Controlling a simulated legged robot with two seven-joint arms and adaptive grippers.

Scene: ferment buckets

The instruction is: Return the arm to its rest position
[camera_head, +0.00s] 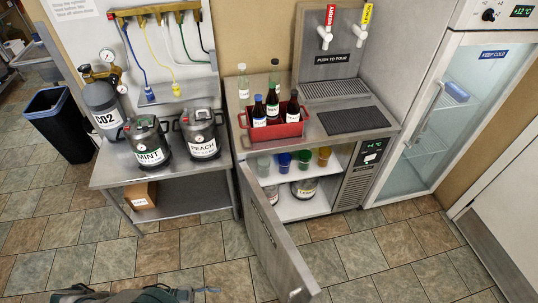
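Part of my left arm with its gripper (185,294) shows at the bottom edge, left of the middle, low in front of the tiled floor. It is cut off by the frame, so I cannot tell whether its fingers are open or shut. Nothing is seen held in it. It is apart from the steel table and the counter. My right arm and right gripper are not in view.
The cabinet door (272,235) stands open into the floor space. MINT (148,145) and PEACH (201,135) kegs stand on the steel table (110,180). A red bottle carrier (290,130) sits on the counter. The floor at front left is clear.

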